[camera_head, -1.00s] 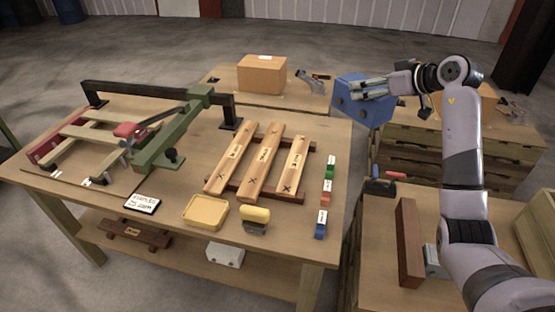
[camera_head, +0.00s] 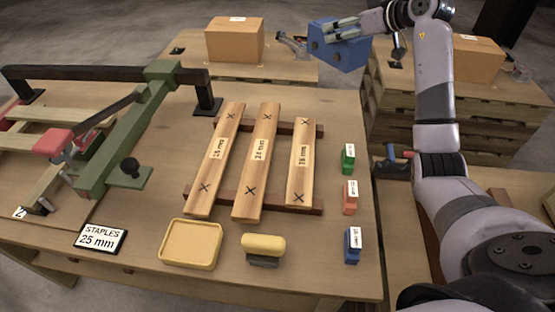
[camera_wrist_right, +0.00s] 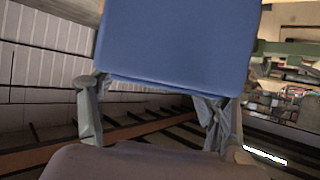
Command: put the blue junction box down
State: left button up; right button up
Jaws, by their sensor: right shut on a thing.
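The blue junction box (camera_head: 338,56) is held in the air at the top of the head view, between the back table and the pallet stack on the right. My right gripper (camera_head: 343,30) is shut on it, its fingers along the box's upper part. In the right wrist view the blue junction box (camera_wrist_right: 180,40) fills the upper middle, with a finger of my right gripper (camera_wrist_right: 155,110) on each side. The underside of the box is clear of any surface in the head view. My left gripper is not in view.
The near table (camera_head: 130,262) holds a green stapling press (camera_head: 130,145), wooden boards (camera_head: 262,160), a yellow tray (camera_head: 190,243) and several small coloured blocks. A cardboard box (camera_head: 235,40) stands on the back table (camera_head: 190,66). Another cardboard box (camera_head: 475,58) stands on the right stack.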

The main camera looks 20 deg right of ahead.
jog(key=shift+w, duration=0.3)
notch_tip(320, 180, down, 20)
jog(key=shift+s+r+b, duration=0.1)
jog(key=shift+b, duration=0.45)
jog(key=o, duration=1.6)
jog(key=shift+s+f, duration=0.1)
jog(key=shift+f, duration=0.25)
jog(key=shift+c, duration=0.2)
jog(key=o, duration=0.4)
jog(key=shift+r, duration=0.15)
